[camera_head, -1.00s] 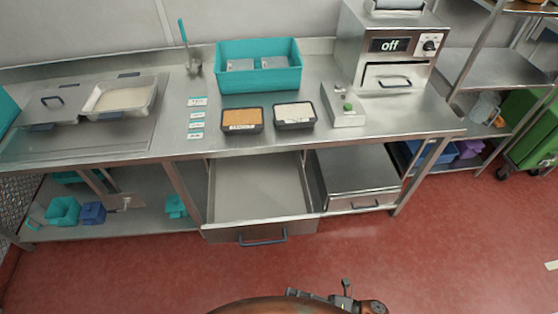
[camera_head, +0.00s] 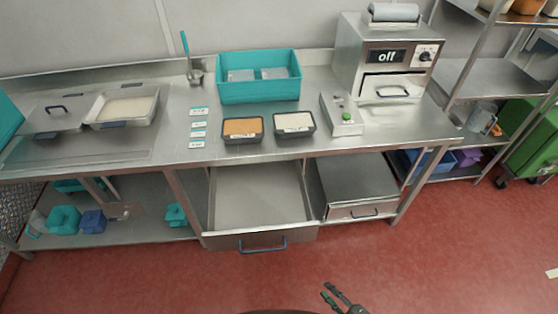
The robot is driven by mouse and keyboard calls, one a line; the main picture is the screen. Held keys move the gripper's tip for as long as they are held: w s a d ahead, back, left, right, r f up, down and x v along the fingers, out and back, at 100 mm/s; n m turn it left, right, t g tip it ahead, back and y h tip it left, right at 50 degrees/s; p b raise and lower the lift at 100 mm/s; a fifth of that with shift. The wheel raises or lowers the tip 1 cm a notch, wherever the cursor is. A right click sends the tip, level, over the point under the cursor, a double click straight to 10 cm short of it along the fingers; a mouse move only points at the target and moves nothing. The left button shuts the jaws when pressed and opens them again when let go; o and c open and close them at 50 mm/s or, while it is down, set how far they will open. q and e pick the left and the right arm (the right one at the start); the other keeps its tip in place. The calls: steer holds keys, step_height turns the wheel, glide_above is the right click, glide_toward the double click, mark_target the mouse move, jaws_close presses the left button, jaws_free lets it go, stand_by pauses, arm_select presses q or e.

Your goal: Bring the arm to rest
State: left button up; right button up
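My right gripper (camera_head: 335,294) shows at the bottom edge of the head view, over the red floor. Its two dark fingers are spread apart with nothing between them. It is well in front of the steel counter (camera_head: 172,128) and clear of the open drawer (camera_head: 258,195). My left gripper is out of view. A thin dark brown curved edge shows at the bottom centre; I cannot tell what it is.
A teal bin (camera_head: 258,92), an orange-filled tray (camera_head: 243,130) and a white-filled tray (camera_head: 294,125) stand on the counter. A steel machine reading "off" (camera_head: 385,62) is at the back right. The red floor in front is clear.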

steer(key=s+d+f+m+g+h, duration=0.2)
steer(key=s+d+f+m+h, duration=0.3)
steer(key=f, duration=0.5)
steer(key=s+d+f+m+g+h, duration=0.1)
steer(key=s+d+f+m+h, duration=0.1)
steer(key=s+d+f+m, duration=0.55)
steer(key=s+f+m+g, duration=0.2)
steer(key=s+f, duration=0.2)
steer(key=s, duration=0.5)
steer(key=s+d+f+m+g+h, duration=0.1)
steer(key=s+f+m+g, duration=0.1)
steer(key=s+f, duration=0.3)
steer(key=s+f+m+g+h, duration=0.1)
steer(key=s+f+g, duration=0.3)
steer(key=s, duration=0.8)
steer(key=shift+s+d+f+m+p, duration=0.3)
steer(key=shift+s+d+m+p, duration=0.05)
steer(key=shift+d+m+p, duration=0.1)
